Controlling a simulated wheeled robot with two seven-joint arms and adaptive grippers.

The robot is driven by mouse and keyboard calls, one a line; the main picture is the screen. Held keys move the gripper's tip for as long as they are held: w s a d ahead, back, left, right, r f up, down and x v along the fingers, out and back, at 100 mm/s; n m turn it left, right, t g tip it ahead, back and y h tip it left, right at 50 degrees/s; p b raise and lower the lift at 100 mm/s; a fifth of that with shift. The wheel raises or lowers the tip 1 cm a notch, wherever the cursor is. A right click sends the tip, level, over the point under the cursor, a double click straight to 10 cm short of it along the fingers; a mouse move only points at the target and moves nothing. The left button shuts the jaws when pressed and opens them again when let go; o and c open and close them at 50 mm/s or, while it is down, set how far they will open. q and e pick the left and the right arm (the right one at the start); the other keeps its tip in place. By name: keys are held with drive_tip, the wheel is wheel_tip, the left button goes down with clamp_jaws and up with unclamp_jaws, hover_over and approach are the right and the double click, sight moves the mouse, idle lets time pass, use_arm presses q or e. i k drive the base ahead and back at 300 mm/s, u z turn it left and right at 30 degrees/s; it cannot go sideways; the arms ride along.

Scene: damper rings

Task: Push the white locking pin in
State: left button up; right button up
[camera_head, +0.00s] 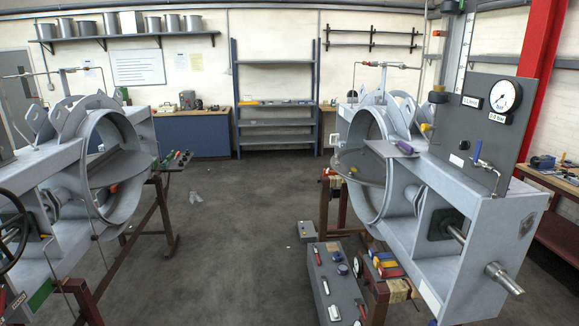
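A large grey damper ring (352,150) stands on the right rig, with a flat disc (358,168) lying across its opening. A second grey damper ring (88,140) stands on the left rig, also with a disc (122,168) across it. A small whitish part (333,140) shows at the left edge of the right ring; it is too small to tell whether it is the white locking pin or how far in it sits. Neither of my grippers shows in the head view.
A panel with a round gauge (504,95) stands on the right rig's grey beam, from which a metal shaft (503,278) sticks out. A grey toolbox (333,280) lies on the floor beside the right stand. The floor (235,240) between the rigs is mostly clear.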

sight(338, 135)
drive_tip(key=u, duration=0.4)
drive_tip(key=i, duration=3.75)
drive_tip(key=z, duration=0.65)
drive_tip(key=i, duration=1.5)
drive_tip(key=z, duration=0.45)
